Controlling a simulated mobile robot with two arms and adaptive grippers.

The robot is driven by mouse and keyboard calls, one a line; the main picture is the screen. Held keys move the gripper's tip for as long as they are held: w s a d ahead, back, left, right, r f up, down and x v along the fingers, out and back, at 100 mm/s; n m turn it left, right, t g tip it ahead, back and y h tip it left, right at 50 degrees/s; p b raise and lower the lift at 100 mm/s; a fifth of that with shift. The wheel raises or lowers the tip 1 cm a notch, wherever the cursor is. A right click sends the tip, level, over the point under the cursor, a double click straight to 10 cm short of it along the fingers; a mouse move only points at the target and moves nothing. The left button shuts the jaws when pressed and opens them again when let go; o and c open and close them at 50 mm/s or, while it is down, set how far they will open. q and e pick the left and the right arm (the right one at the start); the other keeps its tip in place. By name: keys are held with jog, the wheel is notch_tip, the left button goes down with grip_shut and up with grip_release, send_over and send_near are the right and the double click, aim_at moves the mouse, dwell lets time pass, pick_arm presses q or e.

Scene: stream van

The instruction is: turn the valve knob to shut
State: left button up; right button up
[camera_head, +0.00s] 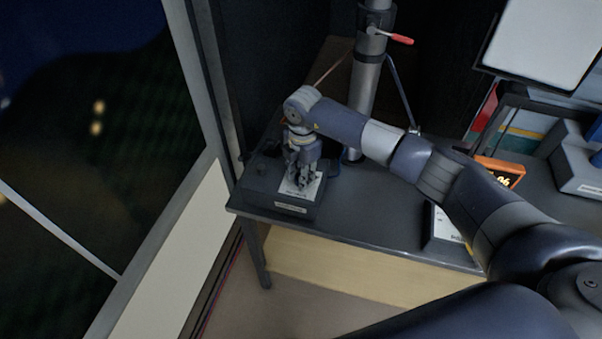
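My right arm comes in from the right and reaches across the table. Its gripper (303,182) points down over a dark box (265,185) at the table's left end. The box has a pale plate (288,189) on top and a small label on its front. The fingertips are at or just above the plate. They are too small to tell whether they are open or shut, or whether they touch anything. I cannot make out a valve knob; the gripper covers part of the box top. My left gripper is not in view.
A grey upright mast (366,85) with a red-handled lever (391,38) stands behind the gripper. The dark table (375,215) is clear in its middle. A dark-framed white item (442,228) and an orange-framed display (500,172) lie to the right. A wall panel borders the left.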

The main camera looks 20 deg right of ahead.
jog(key=shift+f+n+b, duration=0.1)
jog(key=shift+n+b, duration=0.2)
jog(key=shift+b, duration=0.05)
jog(key=shift+n+b, duration=0.5)
jog(key=shift+n, duration=0.1)
jog(key=n+b, duration=0.4)
jog(key=n, duration=0.1)
jog(key=shift+w+f, duration=0.1)
jog(key=n+b, duration=0.5)
jog(key=n, duration=0.1)
jog(key=shift+n, duration=0.3)
pick_arm(q)
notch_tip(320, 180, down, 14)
jog(key=b, duration=0.3)
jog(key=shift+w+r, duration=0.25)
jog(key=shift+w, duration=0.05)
pick_arm(e)
jog(key=shift+r+n+g, duration=0.2)
jog(key=shift+n+g, duration=0.1)
jog(key=shift+n, duration=2)
